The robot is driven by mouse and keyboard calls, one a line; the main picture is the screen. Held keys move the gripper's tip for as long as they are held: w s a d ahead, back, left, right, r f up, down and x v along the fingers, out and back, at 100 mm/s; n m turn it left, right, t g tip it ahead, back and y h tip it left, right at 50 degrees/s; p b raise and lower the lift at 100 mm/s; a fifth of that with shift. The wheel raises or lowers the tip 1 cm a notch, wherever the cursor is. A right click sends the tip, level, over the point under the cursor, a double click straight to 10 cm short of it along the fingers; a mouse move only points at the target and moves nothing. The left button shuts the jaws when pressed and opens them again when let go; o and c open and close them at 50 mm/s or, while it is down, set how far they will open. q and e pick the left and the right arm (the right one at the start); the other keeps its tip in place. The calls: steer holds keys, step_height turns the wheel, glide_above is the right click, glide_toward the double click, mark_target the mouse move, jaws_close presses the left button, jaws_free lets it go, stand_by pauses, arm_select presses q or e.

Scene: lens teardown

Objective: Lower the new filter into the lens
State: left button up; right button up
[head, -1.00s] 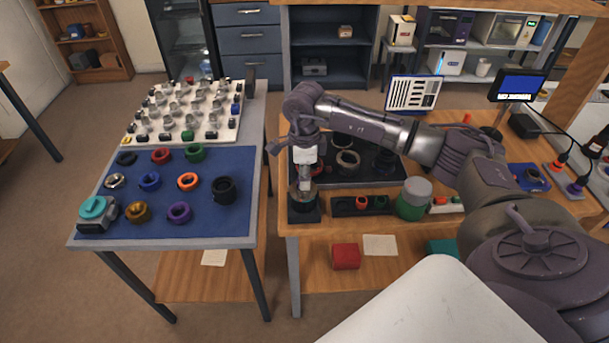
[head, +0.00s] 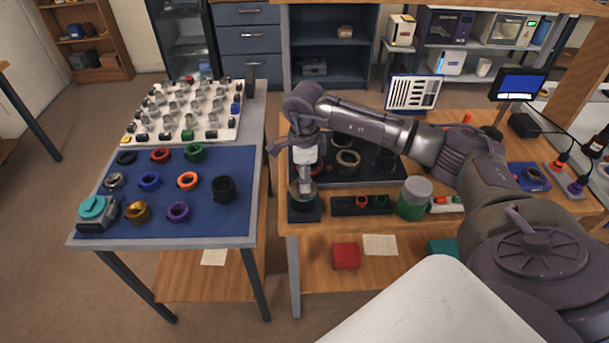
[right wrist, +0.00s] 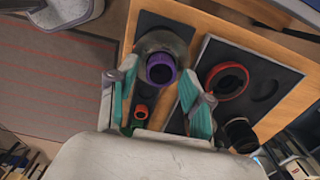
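The lens (head: 297,201) stands on a dark square base at the front left of the wooden bench. In the right wrist view the lens (right wrist: 176,42) is a grey round body. A purple ring (right wrist: 161,61) shows at its mouth; I cannot tell whether it is the new filter or how deep it sits. My right gripper (head: 305,188) points down over the lens. In the right wrist view its teal-padded fingers (right wrist: 160,72) stand apart, with gaps on both sides of the purple ring. My left gripper is not in view.
A dark tray (head: 330,181) with rings lies behind the lens. A dark strip holder (head: 345,207) with small coloured parts and a green jar (head: 412,205) stand to its right. A blue mat (head: 160,225) with several coloured rings covers the left table.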

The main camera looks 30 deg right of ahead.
stand_by(0.3)
step_height(320, 180, up, 12)
stand_by(0.4)
stand_by(0.4)
